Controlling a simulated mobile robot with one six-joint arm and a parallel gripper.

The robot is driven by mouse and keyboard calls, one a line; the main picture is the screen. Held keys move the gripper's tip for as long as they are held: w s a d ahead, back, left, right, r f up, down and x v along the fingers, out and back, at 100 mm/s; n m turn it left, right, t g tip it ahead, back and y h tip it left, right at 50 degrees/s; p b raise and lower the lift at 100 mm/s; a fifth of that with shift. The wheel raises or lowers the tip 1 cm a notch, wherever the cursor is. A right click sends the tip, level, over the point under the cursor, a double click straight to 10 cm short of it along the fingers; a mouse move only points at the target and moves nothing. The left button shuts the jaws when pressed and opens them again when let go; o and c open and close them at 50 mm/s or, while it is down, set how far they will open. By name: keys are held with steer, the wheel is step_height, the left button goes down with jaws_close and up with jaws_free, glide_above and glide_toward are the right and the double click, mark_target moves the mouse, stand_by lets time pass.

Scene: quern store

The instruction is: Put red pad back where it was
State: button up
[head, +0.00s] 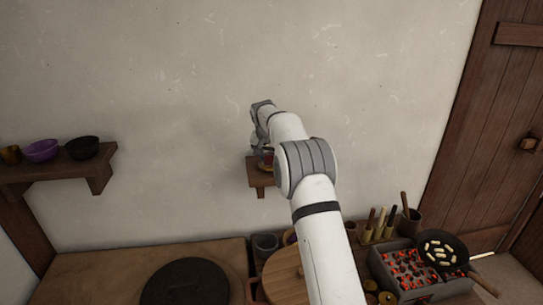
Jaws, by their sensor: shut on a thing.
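My gripper (260,146) is near the wall, just above a small wooden shelf (257,178). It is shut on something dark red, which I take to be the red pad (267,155). Only a small part of the pad shows, beside and below the gripper; my arm hides the rest. A small yellowish-brown edge shows under the red, at shelf height. I cannot tell whether the pad touches the shelf or what lies beneath it.
A left wall shelf (40,174) holds a purple bowl (41,150), a dark bowl (82,148) and a brown cup (11,155). Below are a dark round slab (186,284), a round wooden board (284,278), a brazier of coals (408,270) and a pan (442,249).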

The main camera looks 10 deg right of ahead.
steer(key=shift+f, duration=0.1)
steer(key=o, duration=1)
steer(key=shift+c, duration=0.2)
steer(key=b+v, duration=0.2)
steer(key=v, duration=0.9)
steer(key=s+r+n, duration=0.1)
steer(key=s+r, duration=0.4)
steer(key=s, duration=0.6)
steer(key=s+d+f+n+y, duration=0.1)
steer(key=s+d+f+n, duration=0.1)
steer(key=s, duration=2.2)
steer(key=s+f, duration=0.4)
steer(key=s, duration=0.3)
steer(key=s+f+n, duration=0.1)
steer(key=s+f, duration=0.3)
steer(key=s, duration=0.3)
steer(key=shift+s+f+n+g+y, duration=0.2)
steer(key=shift+f+n+g+y, duration=0.1)
steer(key=shift+y, duration=0.1)
